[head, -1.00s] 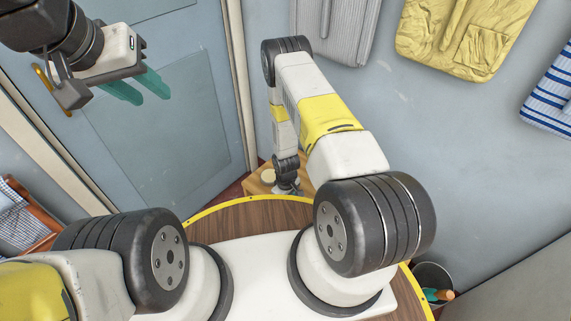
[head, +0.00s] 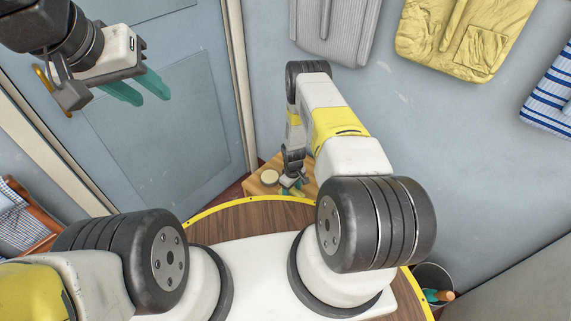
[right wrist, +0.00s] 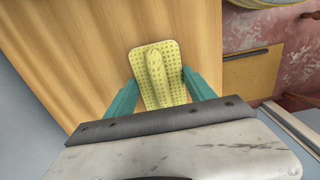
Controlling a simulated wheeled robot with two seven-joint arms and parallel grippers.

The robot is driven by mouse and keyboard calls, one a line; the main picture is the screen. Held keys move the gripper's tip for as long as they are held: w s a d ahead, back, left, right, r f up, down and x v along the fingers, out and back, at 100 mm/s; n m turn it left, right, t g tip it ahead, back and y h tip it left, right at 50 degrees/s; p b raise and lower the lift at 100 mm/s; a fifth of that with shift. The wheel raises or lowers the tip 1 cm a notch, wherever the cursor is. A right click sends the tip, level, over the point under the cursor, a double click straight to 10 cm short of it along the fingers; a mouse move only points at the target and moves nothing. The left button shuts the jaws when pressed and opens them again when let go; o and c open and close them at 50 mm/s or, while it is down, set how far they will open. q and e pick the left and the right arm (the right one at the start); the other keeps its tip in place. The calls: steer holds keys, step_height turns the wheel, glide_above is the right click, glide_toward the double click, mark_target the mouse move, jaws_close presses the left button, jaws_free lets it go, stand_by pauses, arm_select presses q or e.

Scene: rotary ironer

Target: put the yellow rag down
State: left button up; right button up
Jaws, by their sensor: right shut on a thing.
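The yellow rag (right wrist: 157,62) is dotted and has a raised fold along its middle. It is between the teal fingers of my right gripper (right wrist: 160,80), which is shut on it. The pale wooden top (right wrist: 75,45) is beneath it; I cannot tell whether the rag touches the wood. In the head view my right gripper (head: 292,188) is low over the small wooden table (head: 258,188), and the rag is too small to make out there. My left gripper (head: 150,92) is raised at the upper left, empty, its teal fingers apart.
A round cream object (head: 270,177) stands on the small table, just left of my right gripper. A grey bin (head: 434,277) with tools is at the lower right. A basket (head: 32,222) with checked cloth is at the left. Folded garments, one yellow (head: 460,35), hang on the wall.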

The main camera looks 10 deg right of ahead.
steer(key=shift+f, duration=0.15)
steer(key=o, duration=1.3)
step_height(320, 180, up, 12)
step_height(320, 180, up, 37)
steer(key=m+t, duration=0.3)
steer(key=m, duration=0.1)
glide_above(292, 190)
steer(key=s+r+m+t, duration=0.1)
steer(key=s+r, duration=0.5)
steer(key=s, duration=0.2)
steer(key=s+a+r+m+t+y, duration=0.1)
steer(key=s+r, duration=0.6)
steer(key=s, duration=0.1)
steer(key=s+a+r+m+t+y, duration=0.1)
steer(key=s+r, duration=0.6)
steer(key=s, duration=0.1)
steer(key=shift+s+a, duration=0.15)
steer(key=shift+s, duration=0.1)
